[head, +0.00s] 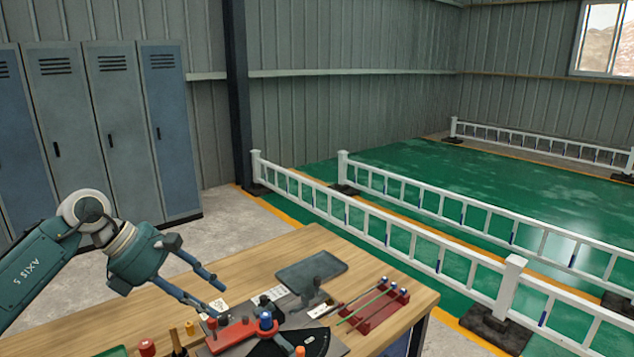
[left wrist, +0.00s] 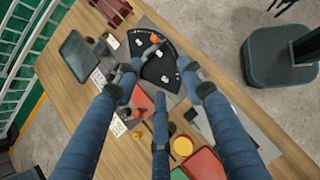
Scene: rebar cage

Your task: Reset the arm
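My left arm comes in from the left in the head view, with a green wrist and dark blue fingers. The left gripper (head: 216,297) is above the near part of the wooden table (head: 240,272). Its fingers are spread apart with nothing between them. In the left wrist view the left gripper (left wrist: 164,84) also shows open, with the table top beyond its fingers. My right gripper is in neither view.
A red fixture (head: 232,335) with knobs, a black fan-shaped plate (head: 312,341), a dark tray (head: 311,266) and a red rack (head: 376,312) with rods crowd the table. White railings (head: 385,218) stand behind; lockers (head: 125,120) line the left wall. The table's far-left surface is clearer.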

